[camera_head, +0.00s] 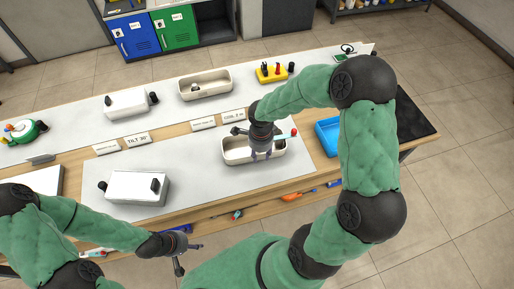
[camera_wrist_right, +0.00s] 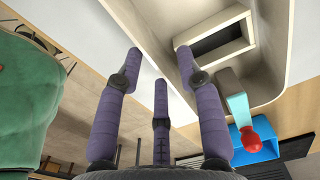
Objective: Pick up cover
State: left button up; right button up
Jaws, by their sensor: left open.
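My right gripper (camera_head: 262,152) points down over the cream tray (camera_head: 226,155) on the near worktop. In the right wrist view, the same gripper (camera_wrist_right: 160,64) has its purple fingers spread with nothing between them. The tray (camera_wrist_right: 281,75) lies beyond the fingers. A cream piece with a dark rectangular opening (camera_wrist_right: 247,32) sits in it, apart from the fingers; I cannot tell whether it is the cover. A teal tool with a red tip (camera_wrist_right: 237,105) lies across the tray's edge. My left gripper (camera_head: 184,256) is open and empty near the worktop's front edge.
A white box with dark knobs (camera_head: 135,188) stands left on the near worktop. Another box (camera_head: 128,103), a second tray (camera_head: 217,76) and a yellow holder (camera_head: 271,74) stand on the far worktop. A blue bin (camera_head: 327,136) is right of the near tray.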

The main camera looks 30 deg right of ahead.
jog(key=shift+f+b, duration=0.2)
jog(key=shift+b, duration=0.2)
dwell(0.5)
grip_shut()
